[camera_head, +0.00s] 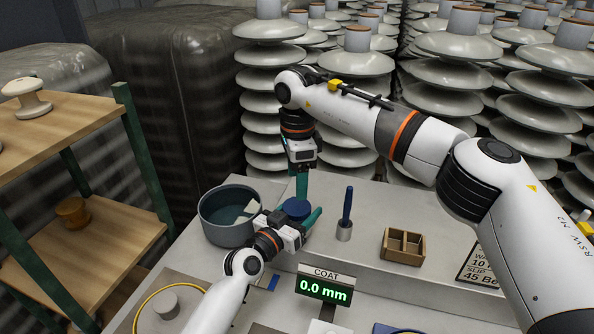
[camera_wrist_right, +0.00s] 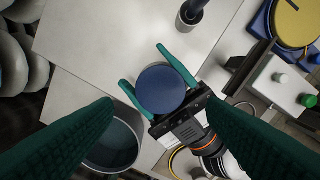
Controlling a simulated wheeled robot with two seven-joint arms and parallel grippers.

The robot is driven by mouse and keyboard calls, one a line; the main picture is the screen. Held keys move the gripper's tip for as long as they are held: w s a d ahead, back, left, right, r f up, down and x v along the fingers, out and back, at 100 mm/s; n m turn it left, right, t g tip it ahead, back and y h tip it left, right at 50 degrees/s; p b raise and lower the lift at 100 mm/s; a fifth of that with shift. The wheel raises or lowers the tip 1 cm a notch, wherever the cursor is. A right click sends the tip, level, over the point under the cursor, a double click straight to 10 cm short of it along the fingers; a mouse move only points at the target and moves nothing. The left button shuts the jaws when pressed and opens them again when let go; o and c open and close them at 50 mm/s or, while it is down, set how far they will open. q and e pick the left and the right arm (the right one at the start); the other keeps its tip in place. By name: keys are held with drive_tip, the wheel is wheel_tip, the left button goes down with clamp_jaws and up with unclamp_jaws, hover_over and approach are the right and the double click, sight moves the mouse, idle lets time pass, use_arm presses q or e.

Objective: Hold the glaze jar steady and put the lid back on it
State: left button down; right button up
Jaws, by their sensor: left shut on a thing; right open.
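The glaze jar shows as a round, dark blue top (camera_head: 296,208) on the grey bench. In the right wrist view this smooth blue disc (camera_wrist_right: 161,89) looks like a closed lid seated on the jar; the jar's side is mostly hidden. My left gripper (camera_head: 303,209) is shut around the jar, one teal finger on each side, as the right wrist view also shows. My right gripper (camera_head: 302,186) points down just behind and above the jar. Its fingers are wide apart, with nothing between them and the blue disc below. No separate lid shows elsewhere.
A grey pot (camera_head: 225,236) stands close left of the jar. A blue-handled tool in a small cup (camera_head: 344,231) and a wooden divided box (camera_head: 403,247) stand to the right. A coat display (camera_head: 324,289) is in front. Insulator stacks (camera_head: 265,80) rise behind the bench.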

sight(297, 206)
drive_tip(key=n, duration=0.4)
drive_tip(key=shift+r+n, duration=0.2)
drive_tip(key=shift+n, duration=0.2)
drive_tip(key=n, duration=0.4)
drive_tip(key=shift+r+n, duration=0.2)
drive_tip(key=shift+n, duration=0.1)
drive_tip(key=n, duration=0.7)
drive_tip(key=shift+s+r, duration=0.1)
drive_tip(key=shift+r, duration=0.15)
drive_tip(key=shift+f, duration=0.1)
drive_tip(key=shift+f, duration=3.95)
drive_tip(key=c, duration=0.8)
drive_tip(key=o, duration=1.1)
